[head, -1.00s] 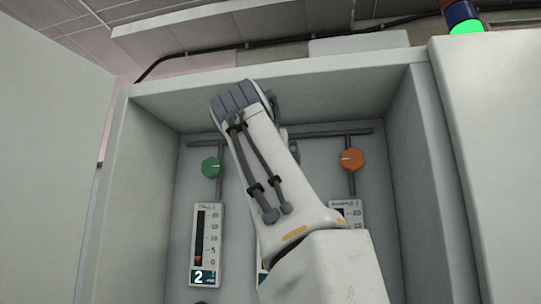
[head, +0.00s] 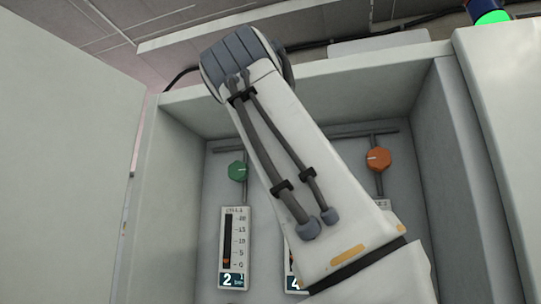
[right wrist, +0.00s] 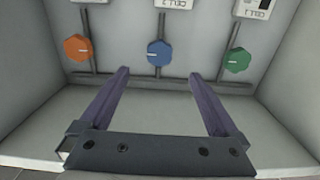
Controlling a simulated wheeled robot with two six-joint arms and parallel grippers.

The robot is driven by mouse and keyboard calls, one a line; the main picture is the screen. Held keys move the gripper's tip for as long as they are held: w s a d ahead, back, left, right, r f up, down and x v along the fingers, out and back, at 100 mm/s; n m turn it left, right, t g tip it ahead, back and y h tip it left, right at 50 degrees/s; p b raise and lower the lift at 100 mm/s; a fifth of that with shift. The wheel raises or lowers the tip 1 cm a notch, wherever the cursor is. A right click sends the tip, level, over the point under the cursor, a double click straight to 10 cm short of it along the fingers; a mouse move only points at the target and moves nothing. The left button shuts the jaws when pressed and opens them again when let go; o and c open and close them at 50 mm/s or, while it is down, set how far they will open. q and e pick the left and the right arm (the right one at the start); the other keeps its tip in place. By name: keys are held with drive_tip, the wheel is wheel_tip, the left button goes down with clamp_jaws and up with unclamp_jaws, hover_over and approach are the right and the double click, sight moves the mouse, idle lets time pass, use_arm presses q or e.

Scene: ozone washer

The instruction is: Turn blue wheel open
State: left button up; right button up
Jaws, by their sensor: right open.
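The blue wheel (right wrist: 159,53) shows in the right wrist view, a faceted knob with a pale pointer line on a pipe at the back of the cabinet. My right gripper (right wrist: 160,82) is open and empty. Its two fingers point towards the panel, one on each side of the blue wheel in the picture, and appear short of it. In the head view my arm hides the blue wheel, and the gripper itself is not seen there. My left gripper is not in view.
A green wheel (head: 238,171) and an orange wheel (head: 378,159) sit either side. A gauge reading 2 (head: 234,248) hangs below the green one. The cabinet side walls (head: 447,165) and top edge (head: 330,75) enclose the space. An open door (head: 60,150) stands left.

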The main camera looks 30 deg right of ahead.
idle(0.3)
drive_tip(key=w+a+f+n+t+y+b, duration=0.2)
drive_tip(key=w+a+f+n+y, duration=0.5)
drive_tip(key=w+a+f, duration=0.5)
drive_tip(key=a+f+n+g+y+b, duration=0.15)
drive_tip(key=a+f+n, duration=0.3)
drive_tip(key=f, duration=0.75)
drive_tip(key=a+f+n+g+y, duration=0.25)
drive_tip(key=a+f, duration=0.25)
drive_tip(key=f, duration=0.7)
drive_tip(key=s+a+f+n+g+y+b, duration=0.1)
drive_tip(key=s+a+f+n+g+y, duration=0.15)
drive_tip(key=s+f, duration=0.6)
drive_tip(key=s+a+f+n+g+y+b, duration=0.1)
drive_tip(key=s+a+f+g, duration=0.2)
drive_tip(key=f, duration=1.1)
drive_tip(key=s+d+f+g+b, duration=0.1)
drive_tip(key=s+f+g, duration=0.3)
drive_tip(key=s+f, duration=1)
drive_tip(key=shift+d, duration=0.65)
